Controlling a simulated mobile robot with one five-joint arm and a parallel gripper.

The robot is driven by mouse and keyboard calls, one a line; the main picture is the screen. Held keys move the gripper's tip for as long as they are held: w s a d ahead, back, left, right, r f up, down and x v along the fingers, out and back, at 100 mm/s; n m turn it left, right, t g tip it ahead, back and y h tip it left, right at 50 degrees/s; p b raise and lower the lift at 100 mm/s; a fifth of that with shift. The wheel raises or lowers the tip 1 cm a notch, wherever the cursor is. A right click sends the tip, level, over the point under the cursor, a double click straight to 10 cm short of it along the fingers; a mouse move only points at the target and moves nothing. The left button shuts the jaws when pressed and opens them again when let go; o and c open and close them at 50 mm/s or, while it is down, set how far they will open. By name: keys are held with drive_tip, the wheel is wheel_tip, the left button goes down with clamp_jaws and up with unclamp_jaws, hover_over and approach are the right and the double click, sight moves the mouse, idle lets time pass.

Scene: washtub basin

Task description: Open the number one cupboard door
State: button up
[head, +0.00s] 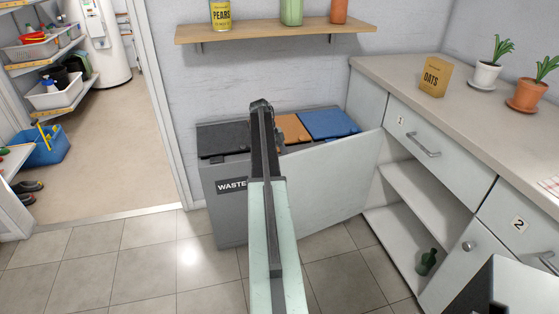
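The number one cupboard door (335,185) is a pale panel below the drawer marked 1 (430,150). It stands swung wide open to the left, its right edge by the cabinet's far end. The cupboard shows its inside, with a middle shelf (425,185) and a dark green bottle (427,262) at the bottom. My arm crosses the door's left part and hides that edge. My gripper (264,107) is at the arm's far end, by the waste bins; its fingers cannot be made out, so I cannot tell whether it touches the door.
A grey waste bin unit (226,205) with black, orange and blue lids stands behind the door. The cupboard below drawer 2 has a shut door with a round knob (468,246). Oats and potted plants stand on the counter (400,69). Tiled floor at left is clear.

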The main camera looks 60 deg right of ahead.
drive_tip(key=shift+r, duration=0.1)
idle(0.3)
drive_tip(key=p+v, duration=0.7)
drive_tip(key=shift+r, duration=0.25)
drive_tip(key=shift+w, duration=0.2)
